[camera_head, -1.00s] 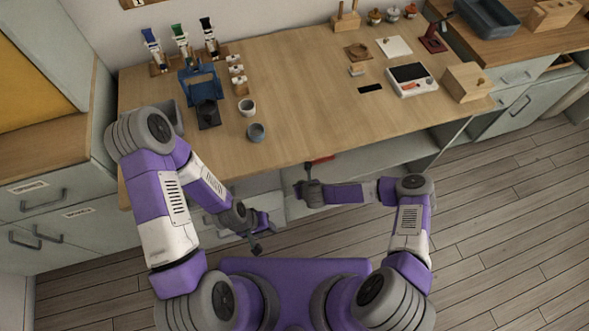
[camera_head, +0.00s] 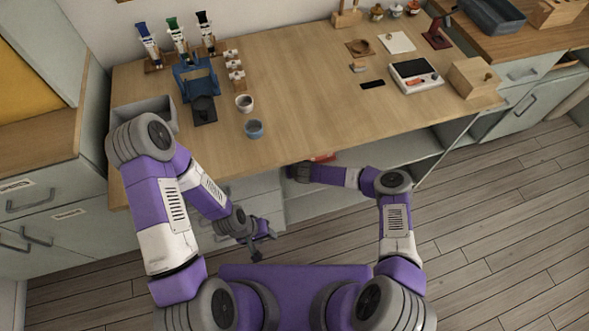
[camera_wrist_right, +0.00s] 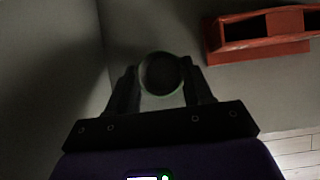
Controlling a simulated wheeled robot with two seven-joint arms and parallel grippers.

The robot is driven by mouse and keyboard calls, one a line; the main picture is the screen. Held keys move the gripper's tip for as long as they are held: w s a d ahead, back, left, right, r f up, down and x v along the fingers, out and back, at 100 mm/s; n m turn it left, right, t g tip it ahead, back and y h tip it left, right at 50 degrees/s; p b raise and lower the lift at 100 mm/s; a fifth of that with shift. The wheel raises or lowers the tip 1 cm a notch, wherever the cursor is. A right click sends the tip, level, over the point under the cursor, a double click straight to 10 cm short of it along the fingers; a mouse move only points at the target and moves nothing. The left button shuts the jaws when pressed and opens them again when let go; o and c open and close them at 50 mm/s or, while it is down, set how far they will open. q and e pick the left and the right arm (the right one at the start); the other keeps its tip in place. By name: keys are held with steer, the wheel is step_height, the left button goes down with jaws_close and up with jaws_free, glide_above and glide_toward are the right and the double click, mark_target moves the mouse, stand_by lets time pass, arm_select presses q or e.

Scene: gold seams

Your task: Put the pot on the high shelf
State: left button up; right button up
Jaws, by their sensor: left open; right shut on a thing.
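My right gripper (camera_wrist_right: 160,84) is shut on a small round, dark thing (camera_wrist_right: 158,66) in the right wrist view, seemingly the pot; the dim light hides its details. In the head view the right gripper (camera_head: 298,172) is at the open front under the tabletop, partly hidden by the table edge, and the pot cannot be made out there. An open shelf bay (camera_head: 375,163) lies under the tabletop, largely hidden by it. Which board is the high shelf I cannot tell. My left gripper (camera_head: 265,242) is open and empty in front of the drawers.
A red slotted thing (camera_wrist_right: 258,42) stands right of the right gripper; it also shows under the table edge (camera_head: 323,156). Two small cups (camera_head: 244,103) (camera_head: 254,129) and a blue stand (camera_head: 194,80) are on the tabletop (camera_head: 310,100). Its middle is clear.

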steer(key=o, duration=1)
